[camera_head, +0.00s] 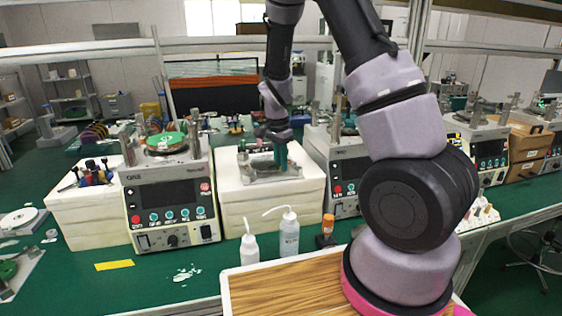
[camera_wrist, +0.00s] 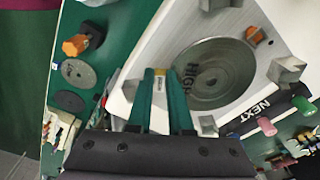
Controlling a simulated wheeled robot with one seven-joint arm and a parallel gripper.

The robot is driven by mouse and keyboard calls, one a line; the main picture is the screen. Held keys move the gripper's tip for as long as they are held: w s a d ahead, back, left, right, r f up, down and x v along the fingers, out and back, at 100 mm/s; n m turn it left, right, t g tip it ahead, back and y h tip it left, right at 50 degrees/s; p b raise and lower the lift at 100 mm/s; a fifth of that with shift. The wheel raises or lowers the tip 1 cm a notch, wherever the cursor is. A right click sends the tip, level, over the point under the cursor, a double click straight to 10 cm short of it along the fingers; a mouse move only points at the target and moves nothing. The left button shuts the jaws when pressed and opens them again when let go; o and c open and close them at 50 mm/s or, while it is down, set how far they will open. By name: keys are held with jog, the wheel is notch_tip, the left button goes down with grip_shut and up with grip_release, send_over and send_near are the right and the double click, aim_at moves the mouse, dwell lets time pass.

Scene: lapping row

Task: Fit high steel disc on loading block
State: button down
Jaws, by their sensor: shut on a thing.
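The high steel disc (camera_wrist: 222,78) is a round grey plate marked HIGH. In the wrist view it lies face up over the pale metal loading block (camera_wrist: 180,30), inside several corner posts. I cannot tell whether it is fully seated. In the head view the block (camera_head: 262,178) sits on a white box, with the disc hard to make out. My gripper (camera_wrist: 160,76) has green fingers and is shut at the disc's left edge. A small yellowish piece shows between the fingertips; the exact contact is hidden. In the head view my gripper (camera_head: 280,152) is pointed down over the block.
Lapping machines (camera_head: 168,200) stand left and right of the white box (camera_head: 262,205). Two white bottles (camera_head: 289,235) and an orange-capped bottle (camera_head: 327,230) stand in front. A yellow strip (camera_head: 114,265) lies on the green bench, which is mostly clear at front left.

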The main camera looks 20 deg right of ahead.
jog(key=shift+f, duration=0.45)
jog(key=c, duration=0.8)
grip_release()
jog(key=shift+o, duration=0.2)
notch_tip(320, 180, up, 11)
jog(key=shift+s+a+f, duration=0.15)
jog(key=shift+s+a, duration=0.2)
jog(key=shift+a, duration=0.1)
